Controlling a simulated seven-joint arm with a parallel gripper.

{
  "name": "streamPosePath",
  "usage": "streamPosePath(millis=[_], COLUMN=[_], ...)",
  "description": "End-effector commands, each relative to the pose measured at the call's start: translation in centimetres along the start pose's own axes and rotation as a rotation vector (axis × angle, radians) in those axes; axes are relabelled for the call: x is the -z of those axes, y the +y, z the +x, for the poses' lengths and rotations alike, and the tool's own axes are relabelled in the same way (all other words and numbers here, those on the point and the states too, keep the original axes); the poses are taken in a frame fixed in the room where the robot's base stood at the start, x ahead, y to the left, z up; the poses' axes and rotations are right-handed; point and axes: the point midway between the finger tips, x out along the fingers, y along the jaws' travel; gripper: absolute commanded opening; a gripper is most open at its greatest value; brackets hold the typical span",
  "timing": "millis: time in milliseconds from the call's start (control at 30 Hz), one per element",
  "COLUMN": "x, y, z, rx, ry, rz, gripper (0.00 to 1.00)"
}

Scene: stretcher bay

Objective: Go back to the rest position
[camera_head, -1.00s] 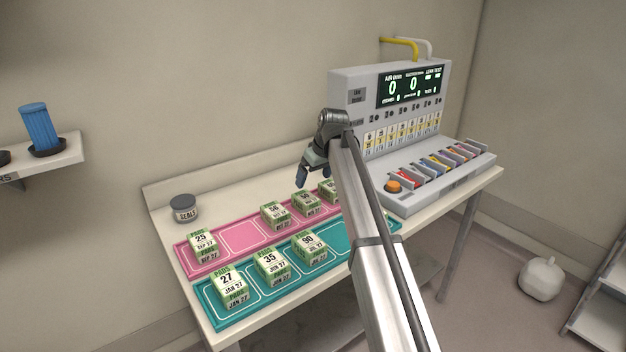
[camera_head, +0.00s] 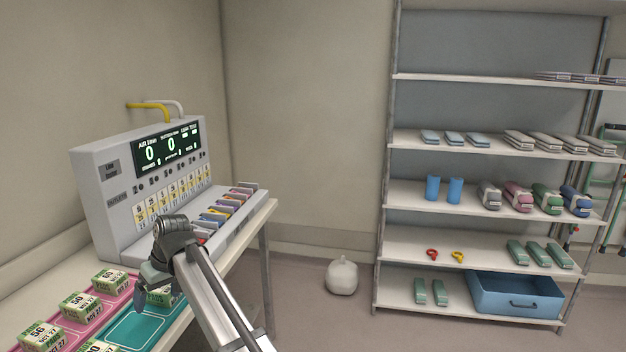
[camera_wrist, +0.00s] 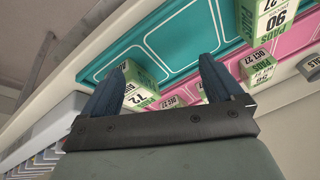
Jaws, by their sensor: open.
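My gripper (camera_wrist: 158,85) is open in the wrist view, its two dark blue fingers spread apart above the trays. A pad box marked 72 (camera_wrist: 143,92) shows between and behind the fingers; I see no contact with it. In the head view my gripper (camera_head: 150,290) is over the right end of the teal tray (camera_head: 133,328), in front of the machine. A green and white box (camera_head: 165,297) stands partly hidden behind it. Several pad boxes, one at the front marked 56 (camera_head: 38,335), stand on the pink tray (camera_head: 112,302).
The grey machine (camera_head: 100,215) with a display and coloured slots stands on the bench behind my arm. A shelf rack (camera_head: 480,190) with packs, blue cups and a blue bin (camera_head: 516,296) stands at right. A white bag (camera_head: 342,278) sits on the floor; floor between is clear.

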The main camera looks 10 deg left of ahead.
Motion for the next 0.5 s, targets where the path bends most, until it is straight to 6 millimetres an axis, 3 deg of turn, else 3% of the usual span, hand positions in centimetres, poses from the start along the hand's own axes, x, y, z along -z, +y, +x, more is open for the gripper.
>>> streamPosePath(millis=[33, 100, 367, 500], x=[-3.5, -6.3, -14.7, -19.9], y=[1.9, 4.5, 12.5, 16.2], z=[0.6, 2.0, 8.4, 11.5], rx=[0.000, -0.003, -0.035, -0.051], ry=[-0.012, -0.031, -0.104, -0.144], rz=[0.059, 0.125, 0.279, 0.356], gripper=[0.94, 0.94, 0.94, 0.94])
